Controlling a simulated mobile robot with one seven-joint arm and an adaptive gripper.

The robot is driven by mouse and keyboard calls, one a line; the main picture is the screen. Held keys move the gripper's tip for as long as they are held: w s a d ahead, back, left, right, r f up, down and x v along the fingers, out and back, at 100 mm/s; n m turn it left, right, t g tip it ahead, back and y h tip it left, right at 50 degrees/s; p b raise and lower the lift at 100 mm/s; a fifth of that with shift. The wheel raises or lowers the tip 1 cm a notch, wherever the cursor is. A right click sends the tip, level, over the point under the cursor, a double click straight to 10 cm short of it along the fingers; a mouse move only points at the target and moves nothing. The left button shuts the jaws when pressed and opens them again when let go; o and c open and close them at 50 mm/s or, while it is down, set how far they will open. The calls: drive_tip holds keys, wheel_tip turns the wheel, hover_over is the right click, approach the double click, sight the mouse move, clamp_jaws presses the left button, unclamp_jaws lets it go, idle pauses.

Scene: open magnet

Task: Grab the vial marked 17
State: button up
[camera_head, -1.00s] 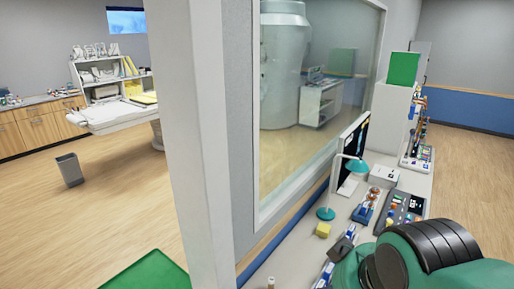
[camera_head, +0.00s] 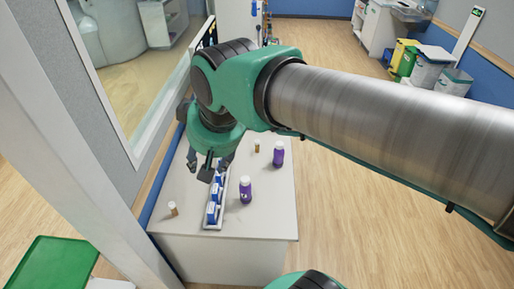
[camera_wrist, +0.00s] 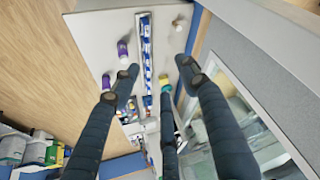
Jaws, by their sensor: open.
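No number 17 is legible in either view. One small brownish vial with a pale cap (camera_head: 173,208) stands at the near left of the white table. Another small vial (camera_head: 257,146) stands farther back on the right. Two purple bottles with pale caps, a near one (camera_head: 245,190) and a far one (camera_head: 278,155), stand right of a narrow rack (camera_head: 213,212) with blue items. My gripper (camera_head: 208,168) is above the table near the far end of the rack. In the wrist view its fingers (camera_wrist: 157,85) are spread with nothing held between them.
The white table (camera_head: 260,222) has free surface on its near right. A window wall (camera_head: 130,100) runs along its left side. A pale post stands at the far left, beside a green surface (camera_head: 50,265). Bins (camera_head: 405,58) stand far off at the right.

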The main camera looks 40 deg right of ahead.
drive_tip(key=w+d+f+m+g, duration=0.1)
drive_tip(key=w+d+f, duration=0.1)
drive_tip(key=w+d, duration=0.8)
drive_tip(key=w+d+f+m+g, duration=0.1)
drive_tip(key=w+d, duration=0.5)
drive_tip(key=w, duration=0.9)
drive_tip(key=m+g+b, duration=0.2)
drive_tip(key=m+g, duration=0.1)
drive_tip(key=m, duration=0.1)
hover_over(257, 141)
wheel_tip(257, 141, down, 38)
drive_tip(key=shift+d+f, duration=0.15)
drive_tip(key=shift+f, duration=0.4)
drive_tip(key=shift+s, duration=0.1)
drive_tip(key=shift+f, duration=4.3)
drive_tip(key=shift+f, duration=0.1)
